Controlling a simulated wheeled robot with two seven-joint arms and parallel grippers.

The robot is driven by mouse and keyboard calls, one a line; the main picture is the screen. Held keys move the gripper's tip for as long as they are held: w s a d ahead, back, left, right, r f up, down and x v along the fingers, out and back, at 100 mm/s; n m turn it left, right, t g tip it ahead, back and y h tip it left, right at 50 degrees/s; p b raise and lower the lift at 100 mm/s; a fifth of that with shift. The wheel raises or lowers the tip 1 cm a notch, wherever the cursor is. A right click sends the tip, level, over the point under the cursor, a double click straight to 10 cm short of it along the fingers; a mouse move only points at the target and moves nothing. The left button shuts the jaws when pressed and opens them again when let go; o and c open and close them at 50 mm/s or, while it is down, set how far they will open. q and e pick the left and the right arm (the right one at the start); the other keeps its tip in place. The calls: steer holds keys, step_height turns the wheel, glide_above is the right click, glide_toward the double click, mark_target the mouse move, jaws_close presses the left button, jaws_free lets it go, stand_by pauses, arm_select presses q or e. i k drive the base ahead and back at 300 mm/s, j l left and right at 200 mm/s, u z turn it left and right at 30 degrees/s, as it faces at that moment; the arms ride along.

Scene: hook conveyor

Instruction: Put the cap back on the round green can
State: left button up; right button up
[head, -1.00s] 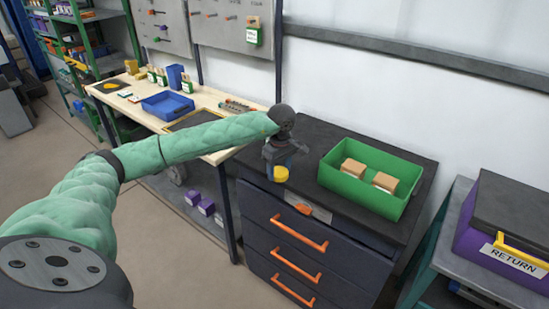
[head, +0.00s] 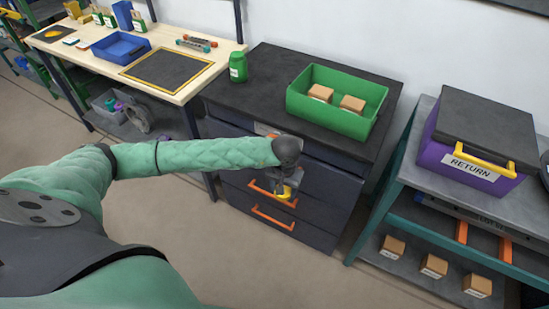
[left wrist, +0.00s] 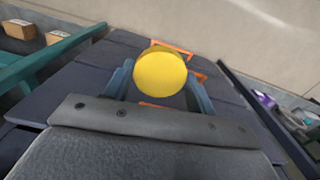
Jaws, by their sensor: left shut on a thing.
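The round green can (head: 238,67) stands upright on the dark top of the drawer cabinet, near its back left corner, with a pale label on its side. The yellow cap (head: 285,192) is held by my left gripper (head: 287,187), which is shut on it in front of the cabinet drawers, below the level of the cabinet top and well apart from the can. In the left wrist view the round cap (left wrist: 160,73) sits between the two fingers, its flat face toward the camera. The can is not visible there. My right gripper is not in view.
A green bin (head: 330,115) with two tan boxes stands on the cabinet top (head: 265,105), right of the can. The cabinet's orange drawer handles (head: 272,218) lie close to my left gripper. A purple RETURN box (head: 478,165) sits on the right-hand shelf unit.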

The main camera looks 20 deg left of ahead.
mark_target(238, 61)
steer(key=z, duration=0.35)
steer(key=k+j+z, duration=0.2)
steer(key=j, duration=0.2)
steer(key=j+z, duration=0.2)
steer(key=j, duration=0.25)
steer(key=k+j+z, duration=0.2)
steer(key=j, duration=0.15)
steer(key=j+z, duration=0.2)
steer(key=j, duration=0.2)
steer(key=k+j, duration=0.25)
steer(key=j, duration=0.25)
steer(key=k+j, duration=0.25)
steer(key=j, duration=0.2)
steer(key=k+j+z, duration=0.1)
steer(key=k+j, duration=0.15)
steer(key=j, duration=0.25)
steer(key=k+j, duration=0.25)
steer(key=j, duration=0.2)
steer(key=k+j, duration=0.25)
steer(key=j, duration=0.25)
steer(key=k+j+z, duration=0.1)
steer(key=k+j, duration=0.15)
steer(key=j, duration=0.2)
